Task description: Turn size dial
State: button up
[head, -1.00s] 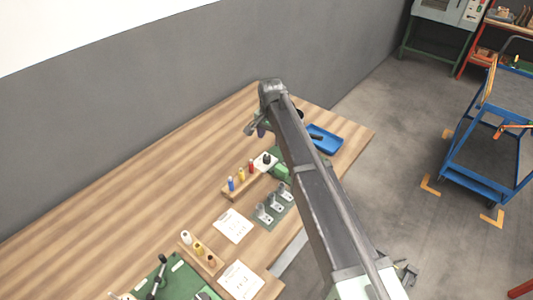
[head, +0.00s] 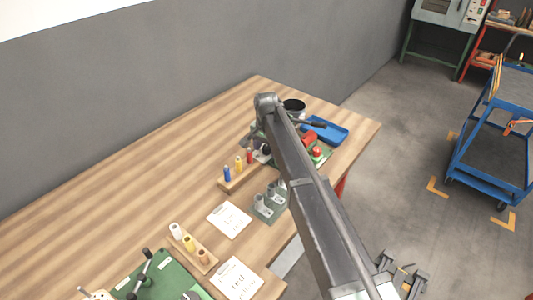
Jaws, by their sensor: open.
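My arm reaches over the bench, and my gripper (head: 257,137) hangs at its far end, small and partly hidden by the arm. It looks open and empty. Just below it is a black knob on a pale plate (head: 264,153), which looks like the size dial; its marks are too small to read. The gripper is close above or beside the knob; I cannot tell whether they touch. The green-based machine (head: 326,159) with red parts next to it is partly behind my arm.
A blue tray (head: 335,134) and a dark round pot (head: 293,105) stand at the back right. A rack of coloured spools (head: 238,170), metal brackets (head: 270,202) and paper sheets (head: 229,220) lie nearer. The bench's left side is clear. A blue cart (head: 490,150) stands at right.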

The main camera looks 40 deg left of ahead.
jog(key=shift+r, duration=0.1)
jog(key=c, duration=0.9)
jog(key=shift+c, duration=0.2)
jog(key=shift+n, duration=0.4)
jog(key=n, duration=1.1)
